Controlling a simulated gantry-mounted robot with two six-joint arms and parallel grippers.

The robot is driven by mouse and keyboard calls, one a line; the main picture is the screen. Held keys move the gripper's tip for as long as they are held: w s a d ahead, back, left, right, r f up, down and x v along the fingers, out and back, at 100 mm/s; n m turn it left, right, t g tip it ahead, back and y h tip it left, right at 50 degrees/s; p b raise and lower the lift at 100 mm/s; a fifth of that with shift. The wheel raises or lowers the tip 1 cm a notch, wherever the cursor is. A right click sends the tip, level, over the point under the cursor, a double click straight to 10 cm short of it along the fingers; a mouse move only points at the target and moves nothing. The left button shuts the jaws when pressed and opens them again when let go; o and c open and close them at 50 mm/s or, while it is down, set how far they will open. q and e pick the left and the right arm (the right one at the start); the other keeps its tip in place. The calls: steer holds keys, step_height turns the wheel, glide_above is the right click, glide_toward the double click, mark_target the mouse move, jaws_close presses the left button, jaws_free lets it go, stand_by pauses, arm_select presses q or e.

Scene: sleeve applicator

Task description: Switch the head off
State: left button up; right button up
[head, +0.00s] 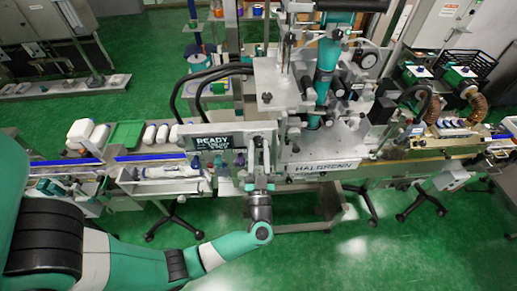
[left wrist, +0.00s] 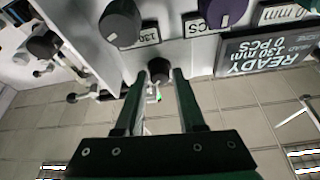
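My left gripper (head: 258,168) is at the front of the machine, right of the display. In the left wrist view my left gripper (left wrist: 159,80) is open, its fingertips on either side of a small black knob (left wrist: 158,69). Contact cannot be told. My right gripper is not in view.
A dark grey knob (left wrist: 120,23) and a purple knob (left wrist: 228,12) sit on the panel close by. A conveyor with white bottles (head: 165,133) and blue rails runs left of the head. Black crates (head: 467,65) stand at the right. Green floor is open in front.

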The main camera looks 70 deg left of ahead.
arm_select(q)
jaws_close()
